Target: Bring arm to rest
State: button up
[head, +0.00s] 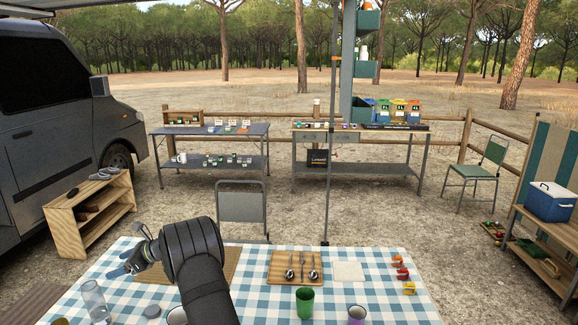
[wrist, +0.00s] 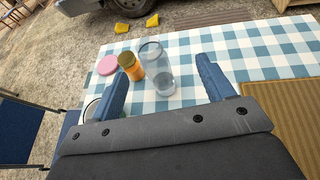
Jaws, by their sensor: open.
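My gripper (head: 130,262) is at the end of my dark arm, over the left part of the table with the blue-and-white checked cloth (head: 255,300). In the wrist view its two blue fingers (wrist: 162,88) are spread wide apart with nothing gripped. A clear glass vessel (wrist: 150,50) shows beyond the gap between them, apart from the fingers. In the head view a clear glass (head: 95,298) stands at the table's front left. My arm hides part of the cloth and of the woven mat (head: 222,262).
An orange jar (wrist: 133,72) and a pink disc (wrist: 107,65) lie beyond the left finger. A wooden board (head: 283,277) with cutlery, a green cup (head: 304,300) and a purple-rimmed cup (head: 356,315) are right of my arm. A grey chair (head: 242,207) stands behind the table.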

jog(key=s+r+n+g+h, duration=0.1)
jog(key=s+r+n+g, duration=0.1)
jog(key=s, duration=2.1)
jog(key=shift+a+n+g, duration=0.35)
jog(key=shift+n+g, duration=0.25)
jog(key=shift+g, duration=0.2)
jog(key=shift+r, duration=0.1)
